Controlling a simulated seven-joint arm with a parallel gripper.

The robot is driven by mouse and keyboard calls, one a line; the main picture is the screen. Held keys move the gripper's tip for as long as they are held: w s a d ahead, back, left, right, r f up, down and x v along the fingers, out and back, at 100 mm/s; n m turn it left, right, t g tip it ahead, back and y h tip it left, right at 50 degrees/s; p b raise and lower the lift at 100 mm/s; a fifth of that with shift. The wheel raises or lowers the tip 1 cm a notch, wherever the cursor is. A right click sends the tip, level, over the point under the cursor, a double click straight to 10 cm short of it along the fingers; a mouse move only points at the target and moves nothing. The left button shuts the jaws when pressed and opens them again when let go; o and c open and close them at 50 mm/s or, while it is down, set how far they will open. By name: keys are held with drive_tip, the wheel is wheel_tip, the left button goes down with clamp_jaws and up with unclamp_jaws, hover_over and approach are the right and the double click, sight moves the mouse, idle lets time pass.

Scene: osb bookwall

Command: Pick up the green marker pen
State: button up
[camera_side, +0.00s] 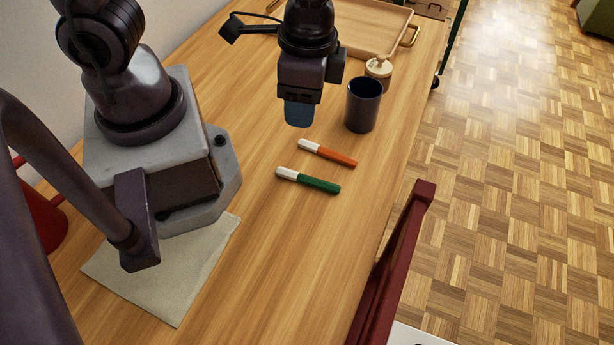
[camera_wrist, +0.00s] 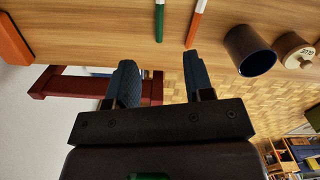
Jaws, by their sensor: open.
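The green marker pen (camera_side: 308,181) lies on the wooden table, with a green body and a white end pointing left. It also shows at the top of the wrist view (camera_wrist: 159,22). An orange marker (camera_side: 327,153) with a white end lies close behind it, apart from it and roughly parallel; it shows right of the green one in the wrist view (camera_wrist: 195,24). My gripper (camera_side: 298,114) is above the table, behind both markers in the side view. In the wrist view its two blue fingers (camera_wrist: 156,88) are spread with nothing between them.
A dark cup (camera_side: 363,104) stands right of my gripper, with a lidded jar (camera_side: 378,72) behind it. A wooden tray (camera_side: 365,28) is at the back. A grey cloth (camera_side: 165,270) lies at front left. A dark red chair (camera_side: 392,265) stands at the table's right edge.

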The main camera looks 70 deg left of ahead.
drive_tip(key=m, duration=0.2)
hover_over(317, 180)
drive_tip(key=s, duration=0.2)
wheel_tip(317, 180, down, 4)
drive_tip(key=shift+t, duration=0.4)
drive_tip(key=f, duration=0.4)
drive_tip(key=w+f, duration=0.1)
drive_tip(key=f, duration=0.4)
drive_tip(key=w+f, duration=0.1)
drive_tip(key=f, duration=0.3)
drive_tip(key=shift+f, duration=0.15)
clamp_jaws()
